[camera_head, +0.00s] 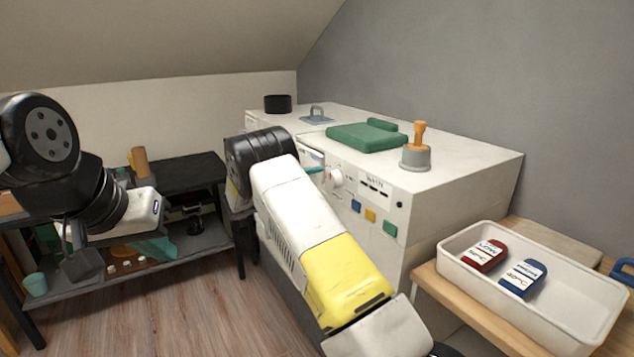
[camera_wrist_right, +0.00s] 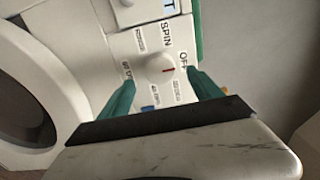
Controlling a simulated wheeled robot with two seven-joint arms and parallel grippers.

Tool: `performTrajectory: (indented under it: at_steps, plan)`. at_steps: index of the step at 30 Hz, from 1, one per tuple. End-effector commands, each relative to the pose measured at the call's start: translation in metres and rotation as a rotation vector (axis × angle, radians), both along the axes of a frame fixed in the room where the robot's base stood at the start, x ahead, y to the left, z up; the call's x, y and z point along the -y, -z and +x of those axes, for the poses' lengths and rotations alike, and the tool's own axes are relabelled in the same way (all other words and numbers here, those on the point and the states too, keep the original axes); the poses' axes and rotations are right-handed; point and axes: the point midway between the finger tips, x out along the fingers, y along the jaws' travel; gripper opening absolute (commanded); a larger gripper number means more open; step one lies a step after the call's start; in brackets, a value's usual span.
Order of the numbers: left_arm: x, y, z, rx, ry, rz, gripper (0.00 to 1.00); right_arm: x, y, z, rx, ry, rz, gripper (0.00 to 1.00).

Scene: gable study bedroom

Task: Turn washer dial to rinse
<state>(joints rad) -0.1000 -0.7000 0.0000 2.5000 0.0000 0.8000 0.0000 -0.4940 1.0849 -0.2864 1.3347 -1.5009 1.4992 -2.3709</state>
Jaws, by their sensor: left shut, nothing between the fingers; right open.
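The white washer (camera_head: 450,195) stands against the grey wall. Its round white dial (camera_head: 336,178) is on the front panel and also shows in the right wrist view (camera_wrist_right: 160,68). My right gripper (camera_wrist_right: 160,80) is open, with teal fingers on either side of the dial; contact cannot be told. In the head view its arm hides most of it. My left gripper (camera_head: 155,248) is shut and empty, far left of the washer.
A green folded cloth (camera_head: 365,137) and an orange-handled stamp-like object (camera_head: 415,155) sit on the washer top. A white tray (camera_head: 585,318) with red and blue packs stands at right. A dark shelf (camera_head: 185,168) stands behind my left arm. Wood floor (camera_head: 180,310) is clear between.

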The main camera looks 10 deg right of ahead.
Motion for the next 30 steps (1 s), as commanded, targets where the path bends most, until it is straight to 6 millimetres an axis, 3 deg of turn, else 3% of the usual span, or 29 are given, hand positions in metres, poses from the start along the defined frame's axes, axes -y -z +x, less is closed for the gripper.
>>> performTrajectory:
  at_steps: [3, 9, 20, 30]
  plan:
    - [0.0, 0.0, 0.0, 0.0, 0.0, 0.0, 0.0, 0.021, 0.0, 0.007, 0.001, 0.004, 0.001, 0.74]
    - [0.0, 0.0, 0.0, 0.0, 0.0, 0.0, 0.0, 0.044, 0.0, 0.015, 0.001, 0.003, 0.003, 0.74]
    - [0.0, 0.0, 0.0, 0.0, 0.0, 0.0, 0.0, 0.051, 0.0, 0.018, 0.001, 0.001, 0.003, 0.74]
    - [0.0, 0.0, 0.0, 0.0, 0.0, 0.0, 0.0, 0.051, 0.0, 0.018, 0.001, 0.001, 0.003, 0.12]
